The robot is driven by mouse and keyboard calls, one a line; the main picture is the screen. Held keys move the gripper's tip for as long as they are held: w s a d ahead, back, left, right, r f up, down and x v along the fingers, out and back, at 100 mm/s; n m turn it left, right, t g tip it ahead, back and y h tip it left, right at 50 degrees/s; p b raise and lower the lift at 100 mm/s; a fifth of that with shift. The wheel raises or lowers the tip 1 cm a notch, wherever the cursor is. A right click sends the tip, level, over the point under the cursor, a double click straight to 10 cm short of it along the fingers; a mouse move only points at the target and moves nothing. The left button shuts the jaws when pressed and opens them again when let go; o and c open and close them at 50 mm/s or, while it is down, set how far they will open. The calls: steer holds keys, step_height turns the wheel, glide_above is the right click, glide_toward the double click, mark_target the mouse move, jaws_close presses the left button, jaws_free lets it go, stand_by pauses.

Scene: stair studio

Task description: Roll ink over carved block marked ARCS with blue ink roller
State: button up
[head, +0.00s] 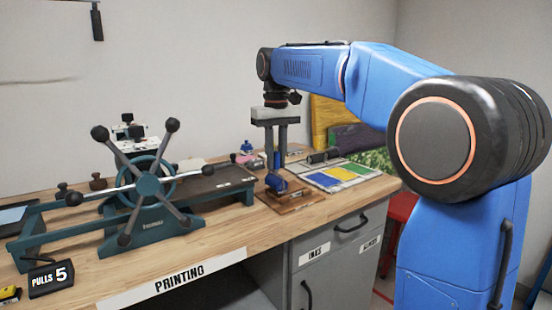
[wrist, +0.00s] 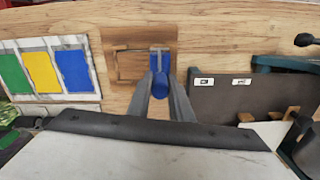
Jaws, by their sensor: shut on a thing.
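My gripper (head: 276,172) points down over the right part of the bench and is shut on the blue ink roller (head: 277,185). In the wrist view the roller (wrist: 160,90) shows between the fingertips. The roller is just over a brown wooden block or board (head: 298,201), which also shows in the wrist view (wrist: 128,65). I cannot tell whether the roller touches it. No ARCS marking is readable, and the fingers and roller hide part of the board. An ink slab (head: 327,179) with green, yellow and blue patches lies to the right; it also shows in the wrist view (wrist: 93,78).
A teal press with a spoked wheel (head: 148,185) stands left on the wooden bench (head: 222,226), its dark bed (head: 212,181) close to the board. A black-handled roller (head: 322,157) lies behind the slab. A red stool (head: 401,207) stands right of the bench.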

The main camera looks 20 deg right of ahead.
steer(key=shift+f, duration=0.4)
stand_by(0.8)
steer(key=shift+d, duration=0.1)
